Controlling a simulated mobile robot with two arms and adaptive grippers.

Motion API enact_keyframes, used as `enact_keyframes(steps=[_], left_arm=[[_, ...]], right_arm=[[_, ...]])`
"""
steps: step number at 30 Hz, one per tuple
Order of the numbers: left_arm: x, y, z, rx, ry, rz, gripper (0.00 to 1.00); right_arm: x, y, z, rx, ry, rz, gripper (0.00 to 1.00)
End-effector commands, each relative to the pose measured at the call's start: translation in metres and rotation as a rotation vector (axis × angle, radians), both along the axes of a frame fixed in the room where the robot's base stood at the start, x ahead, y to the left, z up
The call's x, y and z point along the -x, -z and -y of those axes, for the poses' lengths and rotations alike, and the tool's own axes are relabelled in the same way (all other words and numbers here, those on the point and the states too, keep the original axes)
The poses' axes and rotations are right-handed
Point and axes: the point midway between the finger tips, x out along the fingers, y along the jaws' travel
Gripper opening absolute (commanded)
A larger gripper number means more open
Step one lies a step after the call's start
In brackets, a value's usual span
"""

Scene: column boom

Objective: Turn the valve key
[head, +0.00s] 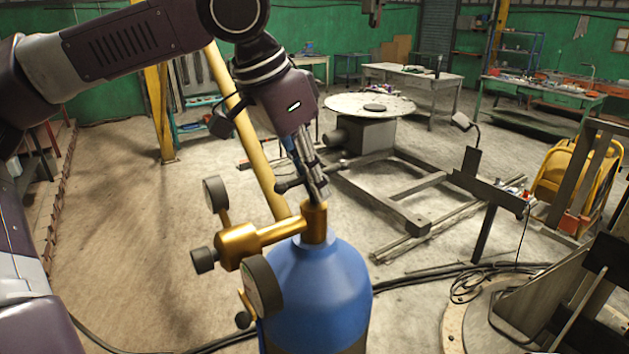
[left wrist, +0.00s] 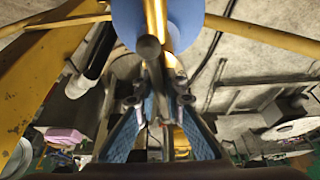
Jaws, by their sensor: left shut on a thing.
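A blue gas cylinder (head: 318,285) stands upright in the lower middle of the head view, with a brass valve (head: 315,222) on top. The cylinder's blue top also shows in the left wrist view (left wrist: 188,22). My left gripper (head: 318,188) points down just above the valve, and it is shut on the dark valve key (head: 288,186), whose bar sticks out to the left. In the left wrist view the key's round dark end (left wrist: 149,47) shows just beyond the fingers (left wrist: 157,100). The fingers hide part of the key and how it sits on the valve. My right gripper is not in view.
A brass regulator (head: 238,245) with two gauges (head: 263,285) sticks out left of the valve. A yellow post (head: 255,150) slants behind it. Black cables (head: 430,280) lie on the floor. A round table (head: 350,105) stands behind; the floor at left is mostly clear.

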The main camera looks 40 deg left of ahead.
Motion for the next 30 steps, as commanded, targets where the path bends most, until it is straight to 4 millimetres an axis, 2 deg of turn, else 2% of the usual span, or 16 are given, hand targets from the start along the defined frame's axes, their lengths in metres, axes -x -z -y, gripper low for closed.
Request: enact_keyframes(steps=[5, 15, 25, 26, 30], left_arm=[[0.0001, -0.0006, 0.0004, 0.002, 0.007, 0.0, 0.0], [0.0003, -0.0007, 0.0008, 0.002, 0.163, 0.0, 0.0], [0.0004, -0.0004, 0.0008, 0.002, 0.176, -0.001, 0.0], [0.0005, -0.0004, 0.0009, 0.002, 0.176, -0.001, 0.13], [0.0003, -0.0004, 0.0008, 0.001, 0.176, 0.0, 0.28]], right_arm=[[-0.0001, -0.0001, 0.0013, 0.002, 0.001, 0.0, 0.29], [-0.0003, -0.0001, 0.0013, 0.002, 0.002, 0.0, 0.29], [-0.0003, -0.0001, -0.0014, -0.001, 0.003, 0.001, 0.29], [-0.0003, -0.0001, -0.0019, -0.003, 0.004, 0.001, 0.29], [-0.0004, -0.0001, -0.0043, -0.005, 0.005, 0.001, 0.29]])
